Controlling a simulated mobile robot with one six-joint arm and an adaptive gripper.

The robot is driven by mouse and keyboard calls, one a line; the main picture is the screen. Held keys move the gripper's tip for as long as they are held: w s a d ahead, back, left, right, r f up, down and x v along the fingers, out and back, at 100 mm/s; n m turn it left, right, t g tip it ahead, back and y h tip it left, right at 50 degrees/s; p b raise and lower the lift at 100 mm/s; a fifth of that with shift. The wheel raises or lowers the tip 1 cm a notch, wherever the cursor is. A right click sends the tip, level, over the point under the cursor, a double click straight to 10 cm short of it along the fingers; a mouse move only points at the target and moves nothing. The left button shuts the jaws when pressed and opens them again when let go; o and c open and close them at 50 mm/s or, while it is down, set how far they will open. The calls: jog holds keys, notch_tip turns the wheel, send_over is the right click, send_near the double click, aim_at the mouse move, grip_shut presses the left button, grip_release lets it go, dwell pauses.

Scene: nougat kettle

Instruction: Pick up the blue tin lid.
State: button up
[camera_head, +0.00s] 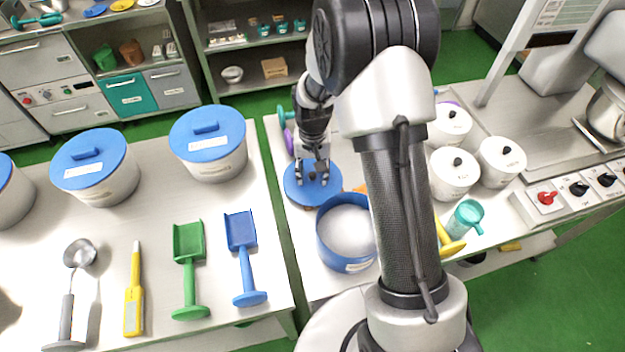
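A round blue tin lid (296,193) lies flat on or close to the right-hand table, behind and left of an open blue tin (330,257) filled with white stuff. My gripper (313,179) points down over the middle of this lid, its fingertips at or just above the lid's top. The fingers hide the lid's centre, so I cannot tell whether they grip a knob there.
White tins with blue lids (208,163) stand on the left table, with a green scoop (189,268) and a blue scoop (244,258) in front. White lidded pots (455,175) and a teal cup (466,217) stand right of my arm. A gap separates the tables.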

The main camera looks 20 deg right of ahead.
grip_shut()
jog(key=shift+r, duration=0.15)
dwell(0.4)
